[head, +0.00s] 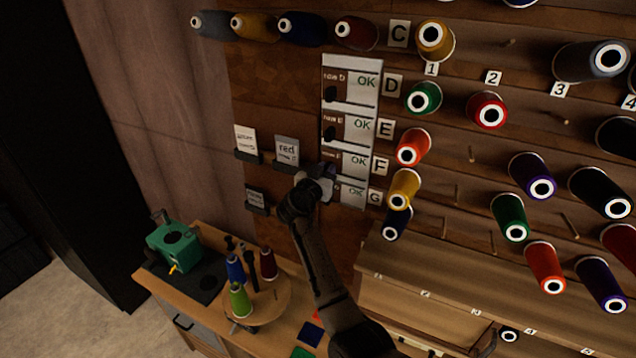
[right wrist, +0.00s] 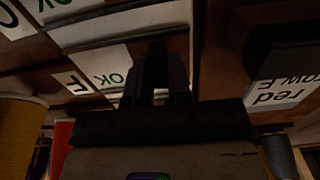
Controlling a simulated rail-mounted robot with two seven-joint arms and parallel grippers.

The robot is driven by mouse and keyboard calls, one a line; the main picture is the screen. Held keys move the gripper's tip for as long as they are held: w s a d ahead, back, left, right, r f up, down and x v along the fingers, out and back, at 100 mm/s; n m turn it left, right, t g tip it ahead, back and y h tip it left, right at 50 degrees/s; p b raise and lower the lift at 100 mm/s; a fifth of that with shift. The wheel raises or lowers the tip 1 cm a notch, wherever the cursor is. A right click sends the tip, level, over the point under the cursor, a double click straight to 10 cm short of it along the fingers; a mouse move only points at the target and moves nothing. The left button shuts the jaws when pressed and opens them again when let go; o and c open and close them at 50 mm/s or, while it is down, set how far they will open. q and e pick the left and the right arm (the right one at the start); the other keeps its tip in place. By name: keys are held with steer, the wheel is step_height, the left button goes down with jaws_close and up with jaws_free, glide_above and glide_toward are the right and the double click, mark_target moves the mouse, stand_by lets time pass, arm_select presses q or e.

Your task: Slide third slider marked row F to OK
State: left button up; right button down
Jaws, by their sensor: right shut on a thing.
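The white slider panel (head: 349,127) hangs on the wooden wall, with rows beside the tags D, E, F and G. The row F strip (head: 357,164) is third from the top, with green OK at its right end. My right gripper (head: 326,173) is at the left part of this strip, shut. The row F slider knob is hidden by the fingers. In the right wrist view the shut fingers (right wrist: 157,62) stand beside the OK label (right wrist: 112,80) and the F tag (right wrist: 74,82). My left gripper is not in view.
The dark knobs of row D (head: 330,93) and row E (head: 329,132) sit at the left of their strips. A "red" card (head: 287,149) stands on a holder left of the panel. Thread spools, such as the yellow one (head: 404,188), stick out on the right.

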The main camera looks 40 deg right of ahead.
steer(key=shift+w+a, duration=0.1)
steer(key=c, duration=1)
jaws_free()
steer(key=shift+w, duration=0.1)
steer(key=shift+c, duration=0.2)
steer(key=b+v, duration=0.3)
steer(key=v, duration=1.1)
